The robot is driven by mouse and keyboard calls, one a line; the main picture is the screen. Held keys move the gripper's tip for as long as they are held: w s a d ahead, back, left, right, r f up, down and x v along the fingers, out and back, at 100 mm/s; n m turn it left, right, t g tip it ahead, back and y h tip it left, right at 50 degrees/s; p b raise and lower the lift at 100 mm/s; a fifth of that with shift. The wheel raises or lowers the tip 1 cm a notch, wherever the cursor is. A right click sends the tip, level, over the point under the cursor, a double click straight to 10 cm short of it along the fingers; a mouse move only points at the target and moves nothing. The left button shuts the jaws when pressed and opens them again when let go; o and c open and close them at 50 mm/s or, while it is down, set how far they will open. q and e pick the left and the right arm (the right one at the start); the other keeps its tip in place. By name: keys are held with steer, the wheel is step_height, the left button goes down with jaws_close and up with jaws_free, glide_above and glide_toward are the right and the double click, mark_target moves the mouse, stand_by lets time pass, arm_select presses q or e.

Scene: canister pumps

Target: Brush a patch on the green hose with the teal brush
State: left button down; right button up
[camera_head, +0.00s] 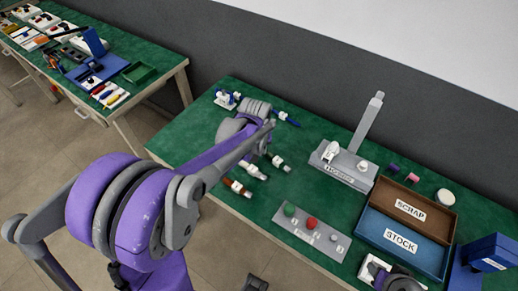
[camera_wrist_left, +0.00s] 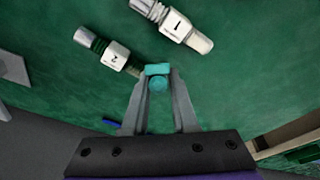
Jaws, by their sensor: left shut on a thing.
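My left gripper (camera_wrist_left: 157,72) is shut on the teal brush (camera_wrist_left: 158,82), whose teal end shows between the fingertips. In the head view my left arm reaches over the table, and the brush is hidden. In the left wrist view the brush is close beside the end of a fitting labelled 2 (camera_wrist_left: 117,56), which has dark green rings; I cannot tell whether they touch. In the head view a white fitting with a green part (camera_head: 278,163) lies below the end of my left arm; it looks like the same piece. My right gripper's jaws do not show.
A white fitting labelled 1 (camera_wrist_left: 176,23) lies beside it. A grey plate (camera_head: 270,222) holds coloured knobs. A grey stand (camera_head: 342,168), SCRAP tray (camera_head: 440,233) and STOCK tray (camera_head: 365,232) stand to the right.

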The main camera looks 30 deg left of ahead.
arm_select(q)
steer(key=shift+f, duration=0.2)
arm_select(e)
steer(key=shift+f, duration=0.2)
arm_select(q)
steer(key=shift+w+a+r, duration=0.1)
steer(key=shift+a+r, duration=0.05)
steer(key=shift+a, duration=1.15)
steer(key=shift+d, duration=1.35)
steer(key=shift+a+b, duration=0.3)
steer(key=shift+a, duration=1.05)
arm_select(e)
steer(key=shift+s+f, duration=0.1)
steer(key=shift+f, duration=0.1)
